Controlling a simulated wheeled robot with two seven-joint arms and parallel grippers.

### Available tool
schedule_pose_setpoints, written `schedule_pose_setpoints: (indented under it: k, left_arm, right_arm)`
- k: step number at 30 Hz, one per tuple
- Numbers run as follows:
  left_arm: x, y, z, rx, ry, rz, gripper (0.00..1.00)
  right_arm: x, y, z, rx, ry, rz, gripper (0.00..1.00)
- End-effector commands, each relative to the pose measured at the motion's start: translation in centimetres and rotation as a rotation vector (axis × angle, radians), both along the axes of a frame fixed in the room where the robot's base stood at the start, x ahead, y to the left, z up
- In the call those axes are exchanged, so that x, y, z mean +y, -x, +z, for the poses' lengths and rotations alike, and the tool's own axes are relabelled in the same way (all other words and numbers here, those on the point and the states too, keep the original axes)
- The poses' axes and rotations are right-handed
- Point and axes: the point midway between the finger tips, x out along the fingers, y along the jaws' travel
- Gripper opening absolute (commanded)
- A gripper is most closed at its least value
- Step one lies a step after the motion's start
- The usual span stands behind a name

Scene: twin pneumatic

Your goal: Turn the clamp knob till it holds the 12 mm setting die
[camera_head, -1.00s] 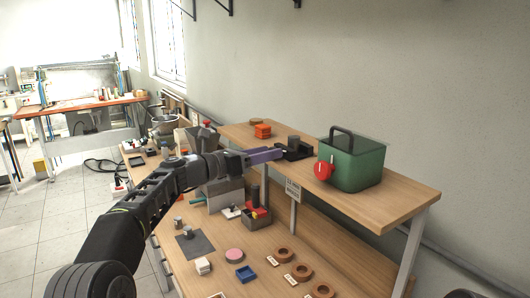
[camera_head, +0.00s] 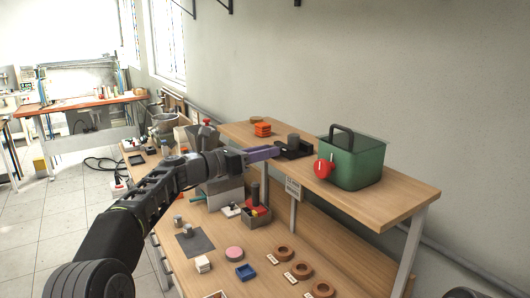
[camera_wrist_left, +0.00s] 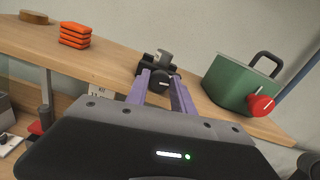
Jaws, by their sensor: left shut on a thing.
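The clamp (camera_head: 294,150) is a dark block on the raised wooden shelf, with a grey cylinder, which looks like the setting die (camera_head: 293,141), standing in it. In the left wrist view the dark clamp knob (camera_wrist_left: 161,82) faces me, with the grey die (camera_wrist_left: 164,58) behind it. My left gripper (camera_head: 277,151) has purple fingers and is shut on the knob; in the left wrist view its fingertips (camera_wrist_left: 160,78) lie on both sides of the knob. The fingers hide part of the knob. My right gripper is not in view.
A green bin (camera_head: 352,162) with a black handle and a red knob (camera_head: 323,169) stands right of the clamp. Orange stacked blocks (camera_head: 262,130) lie left of it. A lower bench (camera_head: 215,262) carries rings, a blue tray and small parts.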

Motion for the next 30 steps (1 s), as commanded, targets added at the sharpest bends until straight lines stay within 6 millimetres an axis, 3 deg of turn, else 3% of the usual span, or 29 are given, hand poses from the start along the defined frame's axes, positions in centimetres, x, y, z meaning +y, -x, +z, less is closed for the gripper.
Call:
schedule_pose_setpoints:
  k: [10,20,21,27,30]
  left_arm:
    - [-0.01,0.1,-0.12,-0.333,-0.241,0.0,0.0]
    - [-0.07,0.11,-0.04,-0.365,-0.266,0.0,0.0]
    - [-0.07,0.11,-0.04,-0.365,-0.266,0.0,0.32]
    - [-0.07,0.12,-0.03,-0.364,-0.266,0.0,0.48]
    - [-0.07,0.11,-0.02,-0.364,-0.265,0.0,0.5]
  right_arm:
    - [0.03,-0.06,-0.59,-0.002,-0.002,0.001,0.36]
    - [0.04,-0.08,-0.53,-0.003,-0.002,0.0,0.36]
    - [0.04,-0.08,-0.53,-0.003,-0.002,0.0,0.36]
    - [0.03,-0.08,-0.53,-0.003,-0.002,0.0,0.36]
    - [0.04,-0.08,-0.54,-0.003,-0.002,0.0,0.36]
